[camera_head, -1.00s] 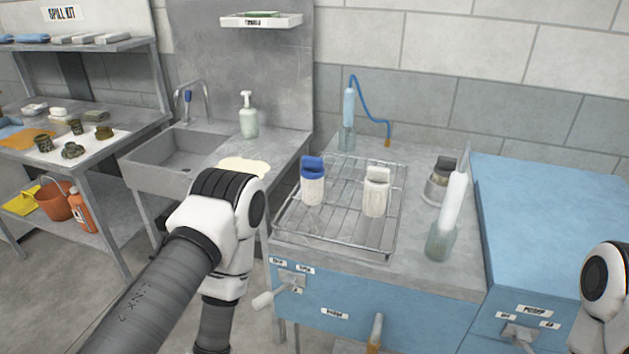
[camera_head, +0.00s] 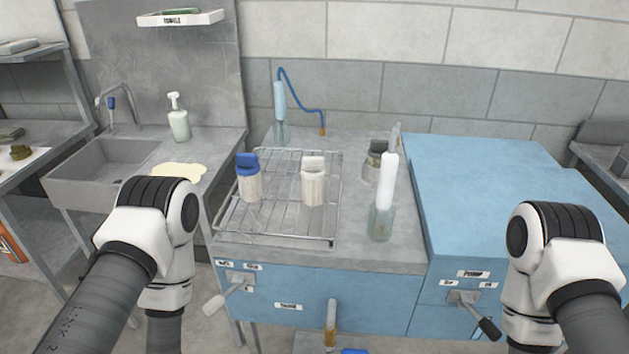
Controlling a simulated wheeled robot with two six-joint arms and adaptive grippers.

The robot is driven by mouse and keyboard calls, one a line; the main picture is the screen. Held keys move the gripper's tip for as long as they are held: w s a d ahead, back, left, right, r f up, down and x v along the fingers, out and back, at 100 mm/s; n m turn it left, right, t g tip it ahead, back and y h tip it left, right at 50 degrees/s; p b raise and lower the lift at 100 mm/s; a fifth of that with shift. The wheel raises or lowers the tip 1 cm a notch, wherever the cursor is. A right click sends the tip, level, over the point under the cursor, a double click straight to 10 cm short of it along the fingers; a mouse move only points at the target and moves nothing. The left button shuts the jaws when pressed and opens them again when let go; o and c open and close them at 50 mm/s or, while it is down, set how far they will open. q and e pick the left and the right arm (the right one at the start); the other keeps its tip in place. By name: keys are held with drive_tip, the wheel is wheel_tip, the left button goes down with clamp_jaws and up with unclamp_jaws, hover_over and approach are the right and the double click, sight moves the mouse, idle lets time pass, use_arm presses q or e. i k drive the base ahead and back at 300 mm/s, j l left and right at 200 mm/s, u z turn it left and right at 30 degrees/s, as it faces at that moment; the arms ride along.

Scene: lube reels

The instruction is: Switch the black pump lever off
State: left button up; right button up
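The black pump lever (camera_head: 487,327) sits on the blue cabinet front at the lower right, under a label that reads PUMP. Its grey mount (camera_head: 463,297) lies between two small labels. The black handle points down and to the right. My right arm stands just right of the lever, its lower part close to the handle in the picture; I cannot tell if they touch. My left arm stands at the left, in front of the sink side. Neither gripper's fingers show.
A white-handled lever (camera_head: 216,304) is on the cabinet's left front. A wire rack (camera_head: 277,240) holds a blue-capped and a white-capped bottle. A glass jar with a white tube (camera_head: 384,205) stands near the counter's right. The blue top (camera_head: 490,190) is clear.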

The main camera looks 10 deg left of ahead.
sight(487, 326)
drive_tip(key=l+u, duration=0.2)
drive_tip(key=l, duration=0.4)
drive_tip(key=l+u, duration=0.2)
drive_tip(key=l, duration=0.35)
drive_tip(key=l+u, duration=0.2)
drive_tip(key=l, duration=0.4)
drive_tip(key=k+l+u, duration=0.2)
drive_tip(key=l, duration=0.35)
drive_tip(key=l+u, duration=0.2)
drive_tip(key=l, duration=0.4)
